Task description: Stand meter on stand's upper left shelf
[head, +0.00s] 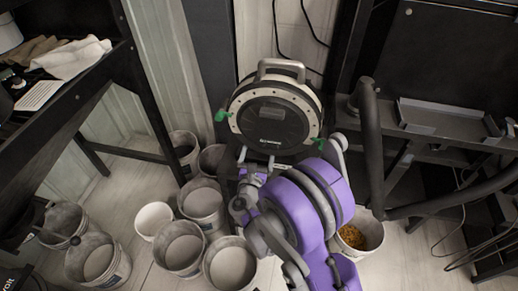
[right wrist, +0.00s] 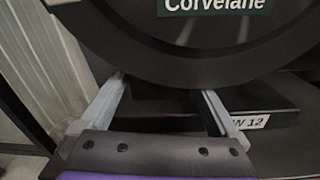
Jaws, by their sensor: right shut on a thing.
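The meter (head: 268,120) is a round dark drum with a pale studded rim, green side knobs and a grey handle on top. It is upright in the middle of the head view. My right gripper (head: 257,165) is shut on its lower part, with the purple arm in front. In the right wrist view the meter (right wrist: 210,40) shows a "Corvelane" label, with the fingers (right wrist: 165,105) below the drum. The black stand (head: 460,150) is at the right, with a tray-like shelf (head: 450,118). What lies under the meter is mostly hidden. My left gripper is out of view.
Several pale buckets (head: 202,200) crowd the floor left of my right arm. A bucket with yellow grain (head: 352,238) is at the right. A dark bench (head: 95,85) with cloths (head: 75,58) stands at the left. A thick black hose (head: 372,150) and cables run near the stand.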

